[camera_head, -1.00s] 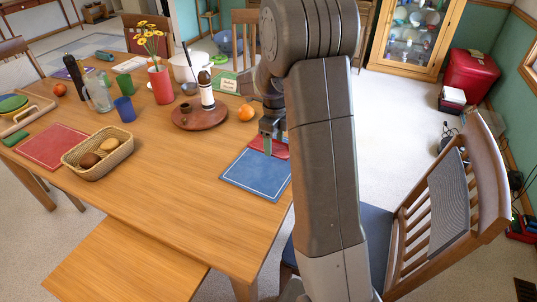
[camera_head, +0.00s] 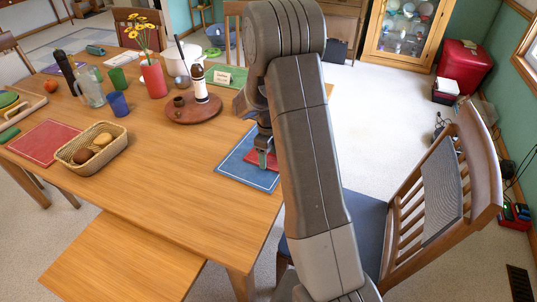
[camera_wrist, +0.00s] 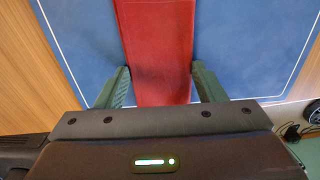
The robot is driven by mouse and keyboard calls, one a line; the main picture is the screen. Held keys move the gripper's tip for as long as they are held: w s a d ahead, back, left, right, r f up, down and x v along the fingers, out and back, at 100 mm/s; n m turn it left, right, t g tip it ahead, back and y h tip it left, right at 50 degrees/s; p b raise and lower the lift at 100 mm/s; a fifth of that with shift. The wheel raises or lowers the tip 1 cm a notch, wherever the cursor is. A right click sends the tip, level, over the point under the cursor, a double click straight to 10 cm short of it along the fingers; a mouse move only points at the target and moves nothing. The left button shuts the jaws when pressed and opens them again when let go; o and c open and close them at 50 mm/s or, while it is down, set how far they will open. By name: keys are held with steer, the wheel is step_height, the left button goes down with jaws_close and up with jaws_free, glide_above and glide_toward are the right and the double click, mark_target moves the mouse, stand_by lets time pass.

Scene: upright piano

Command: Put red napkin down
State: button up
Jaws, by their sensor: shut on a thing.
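My gripper (camera_head: 264,160) is at the near right corner of the table, over the blue placemat (camera_head: 232,166). In the wrist view its two green fingers (camera_wrist: 161,86) are on either side of the red napkin (camera_wrist: 155,40), which is a long folded strip. The fingers are shut on the napkin. The napkin also shows in the head view (camera_head: 252,156) as a small red patch beside the fingers. It lies on or just above the placemat; I cannot tell which. My arm hides part of the placemat and napkin in the head view.
A round wooden tray (camera_head: 180,117) with a bottle stands behind the placemat. A bread basket (camera_head: 70,155) and a red placemat (camera_head: 45,141) are at the left. A wooden chair (camera_head: 440,190) is at the right. The table between basket and blue placemat is clear.

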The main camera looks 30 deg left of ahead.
mark_target(268, 158)
steer(key=o, duration=1)
steer(key=shift+f, duration=0.1)
steer(key=shift+c, duration=0.2)
step_height(268, 158, up, 12)
steer(key=shift+r+p, duration=0.2)
steer(key=shift+p, duration=0.1)
